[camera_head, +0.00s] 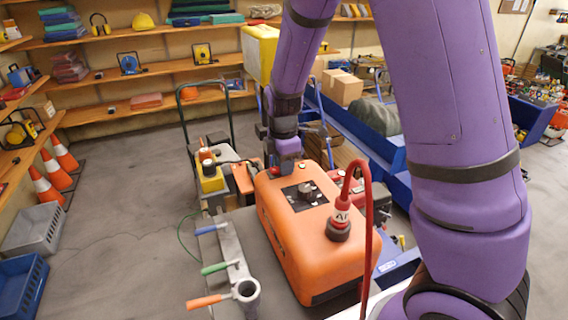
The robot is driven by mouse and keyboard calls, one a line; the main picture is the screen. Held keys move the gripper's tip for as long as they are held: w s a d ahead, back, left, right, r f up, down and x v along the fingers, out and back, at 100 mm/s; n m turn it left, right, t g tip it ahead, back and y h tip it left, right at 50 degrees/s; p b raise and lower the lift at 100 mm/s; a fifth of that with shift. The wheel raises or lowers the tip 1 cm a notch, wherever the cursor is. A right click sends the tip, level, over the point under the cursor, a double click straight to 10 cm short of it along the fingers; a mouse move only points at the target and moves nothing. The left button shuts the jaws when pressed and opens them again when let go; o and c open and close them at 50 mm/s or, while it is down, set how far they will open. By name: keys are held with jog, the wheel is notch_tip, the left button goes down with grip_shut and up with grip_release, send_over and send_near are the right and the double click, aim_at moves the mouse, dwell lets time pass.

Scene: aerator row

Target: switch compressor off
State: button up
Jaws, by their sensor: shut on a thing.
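The orange compressor (322,238) stands on a grey surface in the middle of the view. A black panel with a round grey knob (305,191) is on its top.
A grey manifold with blue, green and orange-handled levers (226,266) stands left of the compressor. A yellow and black machine (211,175) is behind it. Orange cones (60,152) and crates (22,284) line the left. Shelves run along the back wall. Floor at left centre is clear.

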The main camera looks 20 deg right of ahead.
aim_at(271, 170)
jog(key=shift+a+r+h, duration=0.1)
jog(key=shift+a+h, duration=0.05)
jog(key=shift+h, duration=0.65)
jog(key=shift+a+r+h, duration=0.1)
jog(key=shift+a+h, duration=0.05)
jog(key=shift+h, duration=0.65)
jog(key=o, duration=0.9)
jog(key=v, duration=1)
jog(key=shift+a+r, duration=0.15)
jog(key=shift+r, duration=0.2)
